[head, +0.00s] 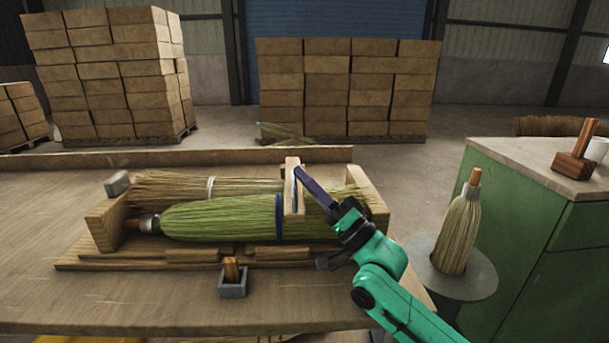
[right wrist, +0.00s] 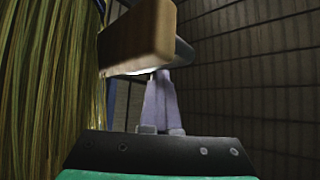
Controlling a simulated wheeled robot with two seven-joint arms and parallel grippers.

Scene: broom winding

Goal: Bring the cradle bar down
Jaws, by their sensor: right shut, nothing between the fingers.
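The wooden cradle (head: 104,226) lies on the bench and holds a green broom (head: 220,221) lying on its side, with a tan broom (head: 190,187) behind it. The pale wooden cradle bar (head: 294,204) crosses the green broom near its right part, beside a blue band; I cannot tell whether it presses on the bristles. My right gripper (head: 299,174) is shut and empty, its purple fingertips at the bar's upper right side. In the right wrist view the fingertips (right wrist: 160,76) are just under a wooden bar end (right wrist: 140,35); contact is unclear. My left gripper is not in view.
A small grey holder (head: 233,287) with a wooden piece stands at the bench front. A grey block (head: 117,183) sits at the cradle's back left. An upright broom (head: 459,232) stands on a round stand right of the bench, near a green cabinet (head: 535,240). The bench's left is clear.

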